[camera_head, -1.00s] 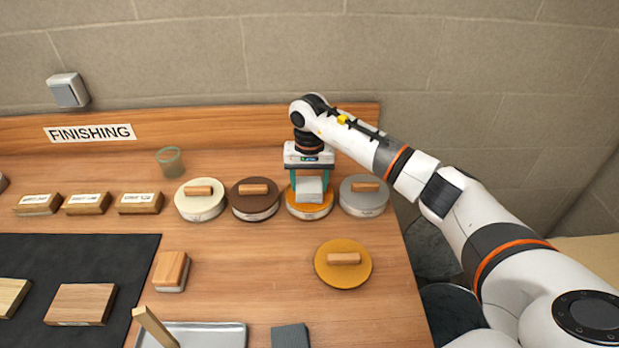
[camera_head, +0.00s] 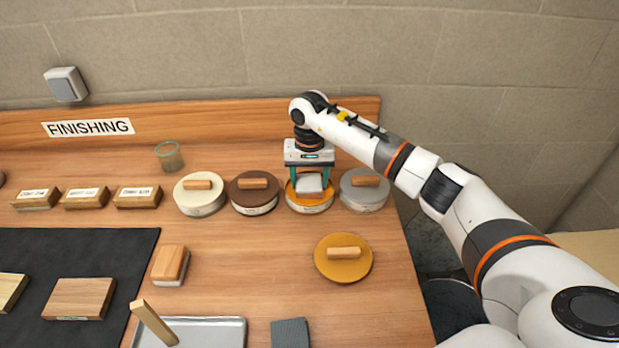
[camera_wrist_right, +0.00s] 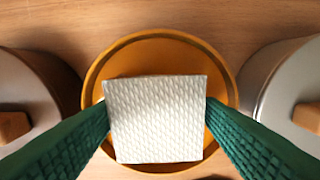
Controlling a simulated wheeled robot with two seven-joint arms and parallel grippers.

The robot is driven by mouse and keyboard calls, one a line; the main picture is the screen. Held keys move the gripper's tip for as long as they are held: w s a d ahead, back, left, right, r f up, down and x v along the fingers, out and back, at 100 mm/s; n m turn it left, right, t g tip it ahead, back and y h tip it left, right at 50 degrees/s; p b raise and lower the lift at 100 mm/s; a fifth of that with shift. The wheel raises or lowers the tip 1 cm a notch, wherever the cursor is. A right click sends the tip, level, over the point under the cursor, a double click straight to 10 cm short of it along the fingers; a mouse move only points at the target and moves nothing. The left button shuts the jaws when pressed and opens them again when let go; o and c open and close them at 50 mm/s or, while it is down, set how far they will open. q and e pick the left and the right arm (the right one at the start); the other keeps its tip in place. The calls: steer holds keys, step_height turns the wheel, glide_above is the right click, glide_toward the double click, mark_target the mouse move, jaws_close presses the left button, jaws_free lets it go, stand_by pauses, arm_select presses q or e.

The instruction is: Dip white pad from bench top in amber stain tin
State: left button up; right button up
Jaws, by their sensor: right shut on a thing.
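The white pad (camera_head: 310,183) is a small textured square; it also shows in the right wrist view (camera_wrist_right: 156,118). My right gripper (camera_head: 310,181) is shut on it, with a green finger at each side. The pad is at the open mouth of the amber stain tin (camera_head: 310,206), whose orange rim (camera_wrist_right: 229,66) shows around the pad in the wrist view. The pad's underside is hidden, so I cannot tell if it touches the stain. The amber lid (camera_head: 343,261), with a wooden handle, lies on the bench in front. My left gripper is out of view.
A grey-lidded tin (camera_head: 364,192) stands close on the right, and a brown-lidded tin (camera_head: 254,195) and a cream-lidded tin (camera_head: 200,195) stand on the left. A metal tray (camera_head: 206,333) and a grey block (camera_head: 290,333) lie at the front. The bench around the amber lid is clear.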

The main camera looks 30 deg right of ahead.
steer(key=shift+r, duration=0.15)
steer(key=shift+r+p, duration=0.65)
steer(key=shift+r, duration=0.75)
steer(key=shift+r, duration=0.1)
steer(key=shift+r+p, duration=1.3)
steer(key=shift+r, duration=1.1)
